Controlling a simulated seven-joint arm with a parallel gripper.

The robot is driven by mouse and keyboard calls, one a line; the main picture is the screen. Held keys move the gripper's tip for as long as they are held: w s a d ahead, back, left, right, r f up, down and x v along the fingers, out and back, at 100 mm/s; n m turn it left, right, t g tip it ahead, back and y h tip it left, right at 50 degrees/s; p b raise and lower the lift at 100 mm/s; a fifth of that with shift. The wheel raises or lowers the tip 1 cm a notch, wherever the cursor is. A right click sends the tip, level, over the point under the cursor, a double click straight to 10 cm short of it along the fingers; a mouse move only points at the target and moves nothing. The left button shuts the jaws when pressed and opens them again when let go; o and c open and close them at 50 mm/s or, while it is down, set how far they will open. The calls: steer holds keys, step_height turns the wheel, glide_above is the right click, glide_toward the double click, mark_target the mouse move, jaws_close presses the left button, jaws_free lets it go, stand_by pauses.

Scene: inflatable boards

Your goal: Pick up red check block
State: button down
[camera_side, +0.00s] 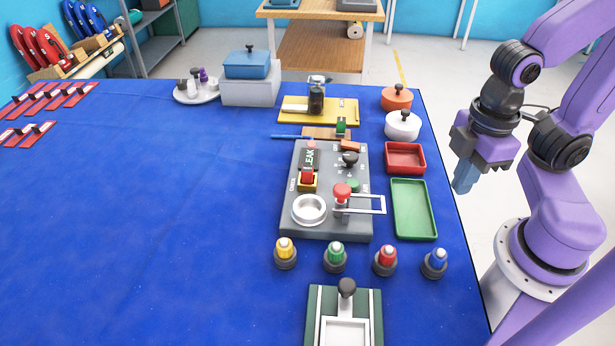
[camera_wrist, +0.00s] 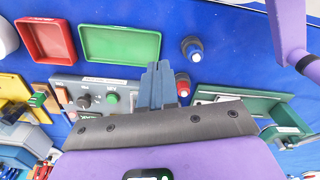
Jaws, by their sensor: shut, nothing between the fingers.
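My gripper (camera_side: 464,184) is shut and empty, pointing down beyond the blue table's right edge. Its blue-grey fingers lie together in the wrist view (camera_wrist: 157,85). Several small red things could be the check block, and I cannot tell which one it is. A brownish-red block (camera_side: 351,146) lies at the back edge of the grey panel (camera_side: 331,224). A red piece (camera_side: 308,176) sits in a yellow frame on that panel. A red-topped peg (camera_side: 386,257) stands in front of it and also shows in the wrist view (camera_wrist: 183,80). My gripper is apart from all of these.
Red (camera_side: 404,157) and green (camera_side: 412,209) trays lie between panel and table edge. Orange (camera_side: 396,98) and white (camera_side: 402,125) lidded pots stand behind them. A green block (camera_side: 341,125) lies near the yellow board (camera_side: 318,107). A lever clamp (camera_side: 346,290) stands in front. The table's left is mostly clear.

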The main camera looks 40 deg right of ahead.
steer(key=c, duration=1.8)
jaws_free()
steer(key=o, duration=1)
steer(key=shift+c, duration=0.2)
steer(key=shift+r, duration=0.1)
step_height(320, 180, up, 4)
steer(key=m+t+y, duration=0.4)
steer(key=t+y, duration=0.5)
glide_above(310, 169)
steer(key=s+d, duration=0.4)
step_height(310, 169, down, 11)
steer(key=shift+w+f, duration=0.1)
steer(key=shift+x, duration=2.5)
